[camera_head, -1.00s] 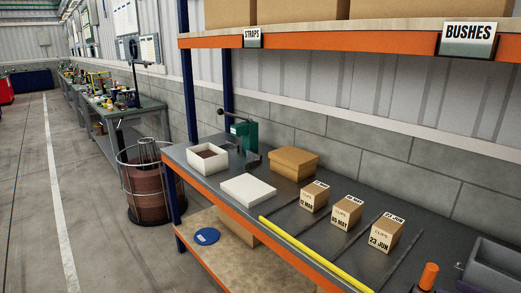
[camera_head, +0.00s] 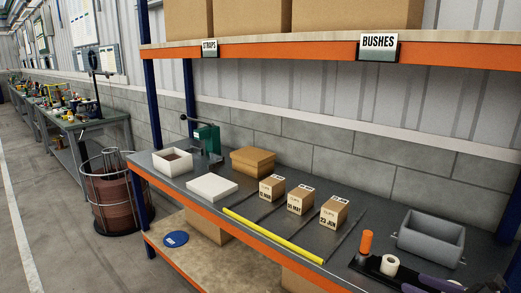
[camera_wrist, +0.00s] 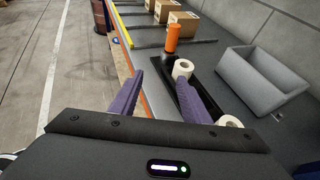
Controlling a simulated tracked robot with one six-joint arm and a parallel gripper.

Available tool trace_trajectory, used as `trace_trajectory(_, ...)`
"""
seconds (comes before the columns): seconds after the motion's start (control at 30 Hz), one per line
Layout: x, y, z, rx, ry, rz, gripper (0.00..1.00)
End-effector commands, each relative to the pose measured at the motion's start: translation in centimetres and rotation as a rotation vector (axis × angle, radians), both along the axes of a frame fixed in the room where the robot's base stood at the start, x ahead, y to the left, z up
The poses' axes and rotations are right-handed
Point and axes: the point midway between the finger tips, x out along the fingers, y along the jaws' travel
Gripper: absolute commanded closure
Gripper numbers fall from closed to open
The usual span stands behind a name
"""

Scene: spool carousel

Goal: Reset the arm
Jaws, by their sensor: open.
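My gripper (camera_wrist: 160,98) shows in the wrist view with its two purple fingers spread apart and nothing between them. It hangs over the front edge of the shelf, beside a black holder. In the head view, part of my gripper shows at the bottom right corner, mostly cut off by the frame. An orange spool (camera_head: 366,243) stands upright at the left end of the black holder (camera_head: 370,265). A white roll (camera_head: 389,264) stands just right of it; it also shows in the wrist view (camera_wrist: 182,68).
A grey bin (camera_head: 431,238) stands behind the holder. Several small carton boxes (camera_head: 300,200) stand in lanes to the left, with a yellow bar (camera_head: 272,236) along the front edge. A white box (camera_head: 173,163), a white lid (camera_head: 211,187) and a green press (camera_head: 206,140) are further left.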

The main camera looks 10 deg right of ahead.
Motion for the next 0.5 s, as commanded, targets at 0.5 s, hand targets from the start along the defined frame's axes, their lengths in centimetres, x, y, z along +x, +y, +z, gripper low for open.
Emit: trace_trajectory(0.5, 1.8, 5.3, 0.6, -0.127, 0.045, 0.181, 0.57)
